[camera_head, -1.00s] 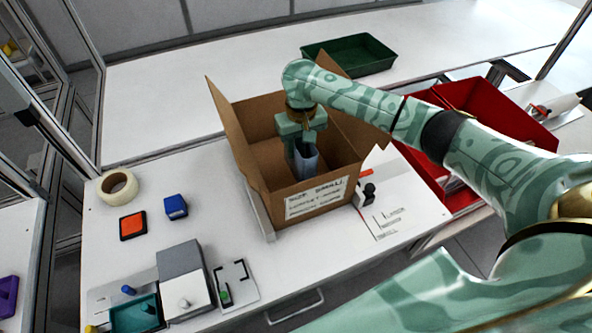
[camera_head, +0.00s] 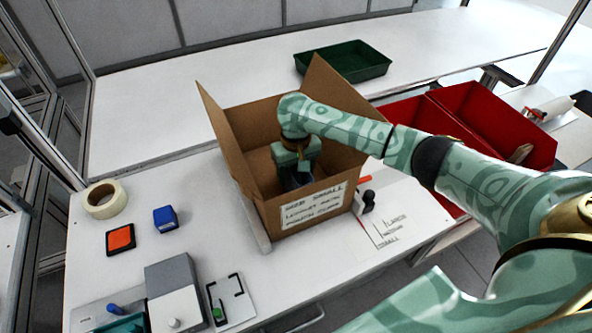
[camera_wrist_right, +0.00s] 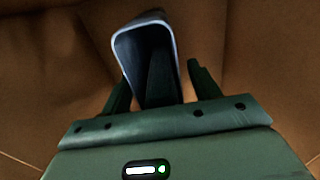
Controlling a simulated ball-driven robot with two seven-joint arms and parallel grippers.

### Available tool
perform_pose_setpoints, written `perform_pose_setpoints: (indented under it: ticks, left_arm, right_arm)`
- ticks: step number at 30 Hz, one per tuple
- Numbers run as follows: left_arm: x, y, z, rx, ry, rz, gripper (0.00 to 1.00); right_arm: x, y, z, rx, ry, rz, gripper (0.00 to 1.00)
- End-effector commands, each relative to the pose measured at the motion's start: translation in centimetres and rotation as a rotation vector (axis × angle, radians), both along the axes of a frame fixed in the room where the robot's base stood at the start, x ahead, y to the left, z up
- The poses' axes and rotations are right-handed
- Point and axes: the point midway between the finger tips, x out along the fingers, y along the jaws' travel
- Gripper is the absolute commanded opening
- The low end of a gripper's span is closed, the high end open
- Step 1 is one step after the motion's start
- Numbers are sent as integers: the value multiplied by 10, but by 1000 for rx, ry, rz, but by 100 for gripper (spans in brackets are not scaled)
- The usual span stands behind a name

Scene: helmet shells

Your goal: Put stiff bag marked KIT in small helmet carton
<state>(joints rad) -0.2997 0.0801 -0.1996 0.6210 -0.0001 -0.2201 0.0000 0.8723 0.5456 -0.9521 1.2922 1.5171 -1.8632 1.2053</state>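The small helmet carton (camera_head: 257,213) is an open brown box with raised flaps and a white label on its front. My right gripper (camera_head: 297,176) reaches down inside it. In the right wrist view, the stiff bag (camera_wrist_right: 146,40) is a grey-blue sleeve with a dark hollow, between the two fingers of my right gripper (camera_wrist_right: 160,78). A gap shows between the bag and the right finger, so the fingers look open around it. The KIT marking is not visible. Whether the bag rests on the carton floor cannot be told. My left gripper is out of view.
Red bins (camera_head: 497,112) stand right of the carton, and a green tray (camera_head: 343,77) lies behind. A tape roll (camera_head: 105,198), an orange pad (camera_head: 120,240), a blue block (camera_head: 165,218) and a grey box (camera_head: 172,280) lie to the left. A printed sheet (camera_head: 388,238) lies right of the carton.

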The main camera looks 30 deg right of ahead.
Motion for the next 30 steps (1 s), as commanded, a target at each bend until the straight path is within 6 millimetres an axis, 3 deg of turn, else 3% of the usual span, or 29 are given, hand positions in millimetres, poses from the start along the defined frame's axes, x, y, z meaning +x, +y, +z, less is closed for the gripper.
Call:
perform_pose_setpoints:
  ticks: [6, 21, 30]
  left_arm:
    - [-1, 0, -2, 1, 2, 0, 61]
    - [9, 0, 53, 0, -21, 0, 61]
    - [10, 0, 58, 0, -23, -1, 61]
  right_arm:
    - [0, 0, 3, 1, -2, 1, 61]
    - [1, 0, 108, 0, -4, 1, 61]
    - [0, 0, 123, 0, 1, 0, 61]
